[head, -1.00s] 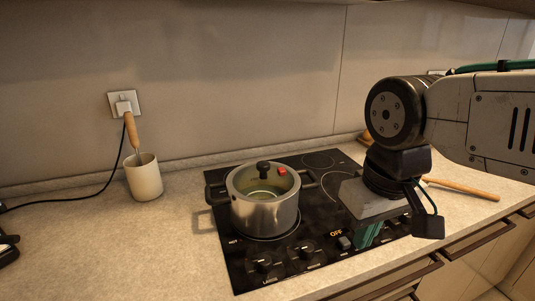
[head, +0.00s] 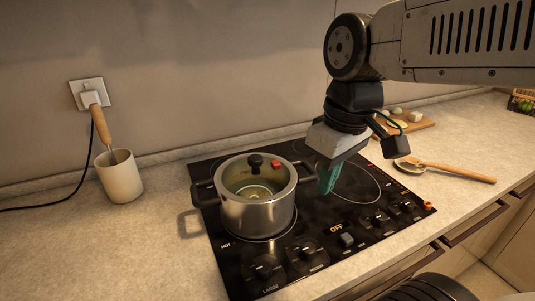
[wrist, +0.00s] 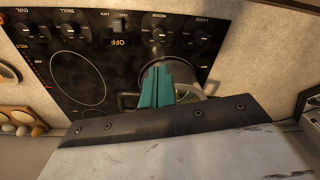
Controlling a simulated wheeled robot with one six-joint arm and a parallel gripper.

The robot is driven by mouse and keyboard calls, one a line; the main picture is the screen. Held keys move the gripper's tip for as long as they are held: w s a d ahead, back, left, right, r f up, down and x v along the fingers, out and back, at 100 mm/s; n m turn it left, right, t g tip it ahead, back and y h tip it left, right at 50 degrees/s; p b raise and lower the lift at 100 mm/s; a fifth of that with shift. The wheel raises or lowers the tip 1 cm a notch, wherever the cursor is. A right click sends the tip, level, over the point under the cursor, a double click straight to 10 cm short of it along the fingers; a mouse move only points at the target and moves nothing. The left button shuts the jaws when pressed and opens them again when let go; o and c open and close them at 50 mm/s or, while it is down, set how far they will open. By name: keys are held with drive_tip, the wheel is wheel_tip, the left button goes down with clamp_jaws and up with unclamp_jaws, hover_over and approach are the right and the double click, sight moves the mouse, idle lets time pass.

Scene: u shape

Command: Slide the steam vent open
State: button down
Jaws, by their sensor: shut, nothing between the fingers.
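A steel pot (head: 258,214) with a glass lid (head: 252,183) stands on the left part of the black hob. The lid has a black knob (head: 255,161). A small red piece (head: 276,164), which looks like the steam vent, is near the lid's back right rim. I cannot tell how far it is slid. My gripper (head: 326,186), with teal fingers, points down just right of the pot, close to its right handle. It is shut and empty. In the wrist view the fingers (wrist: 168,100) cover part of the pot (wrist: 150,76), and the red piece is hidden.
The hob (head: 345,215) has several front knobs. A white mug (head: 121,178) with a wooden-handled utensil stands at the left. A wooden spoon (head: 455,172) and a cutting board (head: 408,123) with food lie at the right. The wall rises behind the counter.

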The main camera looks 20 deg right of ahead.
drive_tip(key=w+r+n+y, duration=0.2)
drive_tip(key=w+r+n, duration=0.1)
drive_tip(key=w+n, duration=0.55)
drive_tip(key=n+y, duration=0.1)
drive_tip(key=n, duration=0.4)
hover_over(277, 160)
drive_tip(key=shift+d+r+g, duration=0.35)
drive_tip(key=shift+d+g, duration=0.05)
drive_tip(key=shift+d, duration=0.05)
drive_tip(key=shift+f, duration=0.1)
drive_tip(key=x, duration=0.9)
drive_tip(key=shift+a+f, duration=0.2)
drive_tip(key=shift+f, duration=0.15)
drive_tip(key=shift+s+d, duration=0.1)
drive_tip(key=shift+d, duration=1.05)
